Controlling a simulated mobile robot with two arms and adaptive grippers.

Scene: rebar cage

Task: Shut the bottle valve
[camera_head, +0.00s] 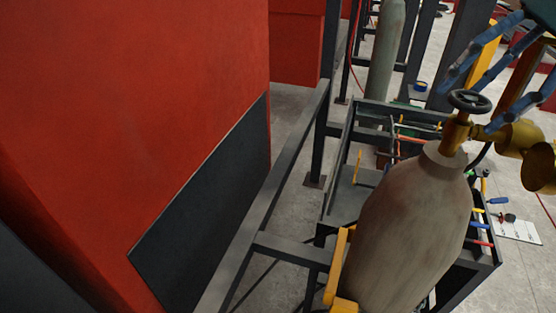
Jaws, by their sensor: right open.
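A large grey gas bottle (410,230) stands upright at the right of the head view. Its brass valve (456,134) has a dark round handwheel (469,100) on top. My right gripper (472,103), with blue fingers, reaches in from the upper right. Its fingers are spread open, with their tips close by the handwheel. I cannot tell whether they touch it. My left gripper is not in view.
Brass gauges (522,140) stick out right of the valve. A dark metal cart (340,200) with tools stands behind the bottle. A yellow bracket (340,268) is at its lower left. A big red panel (130,100) fills the left. Another bottle (386,50) stands farther back.

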